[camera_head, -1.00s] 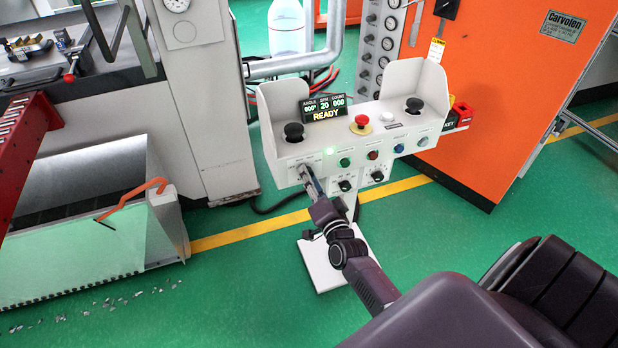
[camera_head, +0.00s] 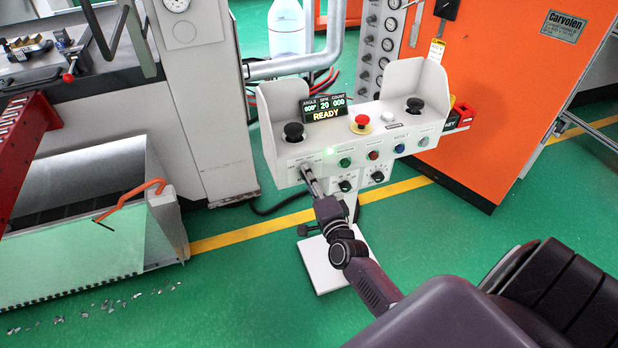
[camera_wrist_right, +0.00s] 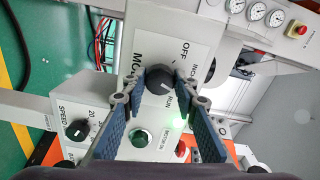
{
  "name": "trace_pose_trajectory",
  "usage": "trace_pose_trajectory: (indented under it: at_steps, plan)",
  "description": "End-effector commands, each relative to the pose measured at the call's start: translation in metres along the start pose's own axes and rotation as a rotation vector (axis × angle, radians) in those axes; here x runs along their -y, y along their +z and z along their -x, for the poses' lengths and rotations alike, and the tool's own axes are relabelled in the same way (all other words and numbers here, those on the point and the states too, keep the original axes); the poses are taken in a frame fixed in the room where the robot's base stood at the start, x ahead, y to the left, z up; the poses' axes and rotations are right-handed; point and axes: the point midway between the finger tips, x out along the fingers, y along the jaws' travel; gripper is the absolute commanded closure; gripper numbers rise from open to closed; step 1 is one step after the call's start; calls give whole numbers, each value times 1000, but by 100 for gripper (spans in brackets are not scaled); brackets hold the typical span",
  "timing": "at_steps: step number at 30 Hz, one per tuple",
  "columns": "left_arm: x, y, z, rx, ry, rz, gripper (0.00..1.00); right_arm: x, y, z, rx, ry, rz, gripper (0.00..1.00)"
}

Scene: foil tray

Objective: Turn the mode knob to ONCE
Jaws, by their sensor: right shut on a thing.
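The mode knob (camera_wrist_right: 159,79) is a round black knob on the white control box (camera_head: 345,165). In the right wrist view it sits between the tips of my right gripper (camera_wrist_right: 158,84), whose blue-padded fingers touch it from both sides. OFF, INCH and RUN are readable around it; the ONCE label is not clearly readable. A small light mark shows on the knob, but I cannot tell which label it points at. In the head view my right gripper (camera_head: 307,181) reaches the box's lower left front and hides the knob. My left gripper is not in view.
The panel display (camera_head: 325,108) reads READY. A green-lit lamp (camera_head: 330,150), a red mushroom button (camera_head: 361,121), black palm buttons and other knobs are close by. The speed knob (camera_wrist_right: 77,129) sits beside my fingers. An orange cabinet (camera_head: 490,100) stands right.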

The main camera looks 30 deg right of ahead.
Motion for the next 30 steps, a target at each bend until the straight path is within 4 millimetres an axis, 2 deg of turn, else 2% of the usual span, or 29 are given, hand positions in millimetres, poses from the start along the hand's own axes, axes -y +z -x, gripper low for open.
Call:
trace_pose_trajectory:
  at_steps: [7,8,12,23,26,30]
  plan:
    - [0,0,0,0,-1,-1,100,-1,0,0,1,2,1,97]
    - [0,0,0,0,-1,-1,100,-1,0,0,1,3,1,71]
    - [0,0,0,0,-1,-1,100,-1,0,0,1,2,1,55]
    - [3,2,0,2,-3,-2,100,-1,0,5,0,2,1,55]
    - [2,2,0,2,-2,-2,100,-2,0,16,1,3,1,55]
    - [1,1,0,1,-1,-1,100,-2,0,41,1,5,2,55]
